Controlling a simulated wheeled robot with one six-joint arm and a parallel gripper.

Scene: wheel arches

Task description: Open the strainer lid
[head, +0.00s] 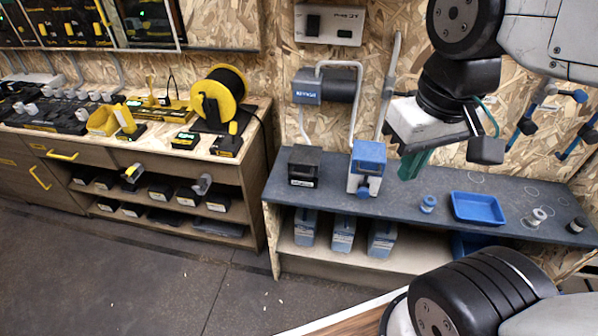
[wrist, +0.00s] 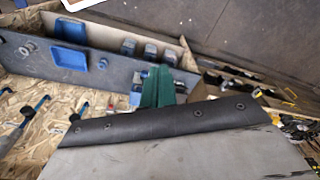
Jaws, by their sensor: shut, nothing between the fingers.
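A white box with a blue top (head: 368,157) and a blue round knob low on its front stands on the dark bench; it looks like the strainer, though no label names it. Its blue top sits down over the white body and looks closed. My gripper (head: 412,166) has green fingers, shut and empty, pointing down to the right of the box and apart from it in the head view. In the wrist view the green fingers (wrist: 163,86) are together, and the blue and white box (wrist: 136,94) is partly hidden behind them.
The dark bench (head: 400,222) also holds a black box (head: 304,166), a blue spool (head: 428,204), a blue tray (head: 478,208) and small cylinders (head: 538,217). Pipes and a grey-blue wall unit (head: 307,86) are behind. Open floor (head: 200,290) lies in front.

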